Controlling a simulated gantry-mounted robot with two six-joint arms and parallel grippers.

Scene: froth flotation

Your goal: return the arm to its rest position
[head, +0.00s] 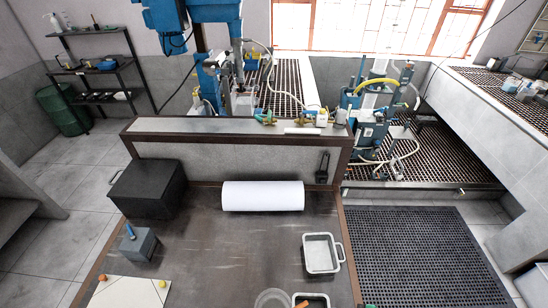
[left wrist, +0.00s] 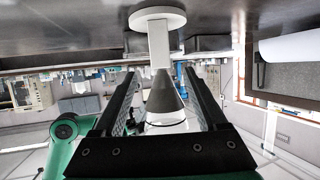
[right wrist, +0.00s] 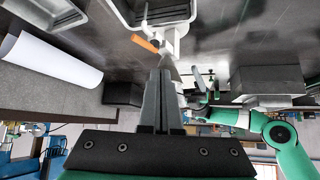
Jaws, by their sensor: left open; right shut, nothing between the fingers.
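My left gripper (left wrist: 163,80) shows in the left wrist view with its two dark fingers spread apart and nothing gripped. A white stem with a round disc and a dark cone (left wrist: 165,95) shows between and beyond the fingers; I cannot tell its distance. My right gripper (right wrist: 161,75) shows in the right wrist view with its fingers together and empty. An orange-handled tool (right wrist: 145,42) lies beyond its tips, by a container at the picture's top. Neither gripper shows in the head view. A green link of my own arm shows in each wrist view.
On the dark table (head: 215,245) lie a white roll (head: 263,196), a black box (head: 150,190), a grey block (head: 136,247), a white sheet (head: 130,291) and a white handled tray (head: 320,240). A raised ledge (head: 230,125) closes the back. The table's middle is clear.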

